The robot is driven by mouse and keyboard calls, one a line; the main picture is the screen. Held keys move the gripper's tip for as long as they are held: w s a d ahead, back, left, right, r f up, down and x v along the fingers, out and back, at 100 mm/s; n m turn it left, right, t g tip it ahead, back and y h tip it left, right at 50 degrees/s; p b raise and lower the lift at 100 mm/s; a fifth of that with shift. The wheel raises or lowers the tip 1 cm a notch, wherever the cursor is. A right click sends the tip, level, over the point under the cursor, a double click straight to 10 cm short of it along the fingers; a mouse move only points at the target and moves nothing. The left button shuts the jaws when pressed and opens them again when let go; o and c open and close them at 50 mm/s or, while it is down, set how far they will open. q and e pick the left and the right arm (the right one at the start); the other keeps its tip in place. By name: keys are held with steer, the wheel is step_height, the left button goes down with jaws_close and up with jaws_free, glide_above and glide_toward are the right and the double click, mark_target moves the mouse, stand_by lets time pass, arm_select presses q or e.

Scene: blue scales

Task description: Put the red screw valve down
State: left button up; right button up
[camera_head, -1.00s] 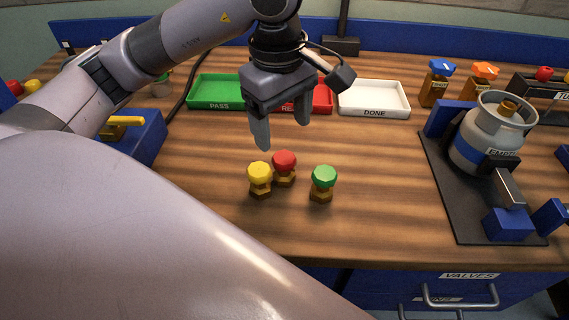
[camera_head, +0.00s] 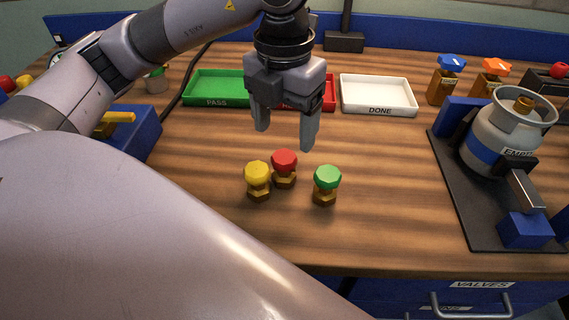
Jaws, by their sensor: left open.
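The red screw valve (camera_head: 284,162) stands upright on the wooden table, its red knob on a brass base. A yellow valve (camera_head: 257,175) stands close at its left, and a green valve (camera_head: 326,179) stands to its right with a small gap. My left gripper (camera_head: 285,138) is open and empty, above and behind the valves, with its fingers pointing down. It appears clear of the red valve. My right gripper is not in view.
A green PASS tray (camera_head: 217,101), a partly hidden red tray (camera_head: 328,104) and a white DONE tray (camera_head: 378,108) line the back. A gas cylinder (camera_head: 495,140) sits on a dark stand at right. A blue box (camera_head: 134,140) stands left.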

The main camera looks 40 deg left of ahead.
mark_target(285, 155)
arm_select(q)
steer(key=shift+f+n, duration=0.1)
steer(key=shift+n, duration=0.5)
steer(key=shift+f, duration=0.3)
step_height(285, 155, down, 5)
steer(key=shift+f, duration=0.2)
steer(key=shift+w+f, duration=0.1)
steer(key=shift+f, duration=0.45)
steer(key=c, duration=1.2)
steer(key=shift+c, duration=0.3)
steer(key=shift+r, duration=0.1)
step_height(285, 155, up, 20)
steer(key=p, duration=0.3)
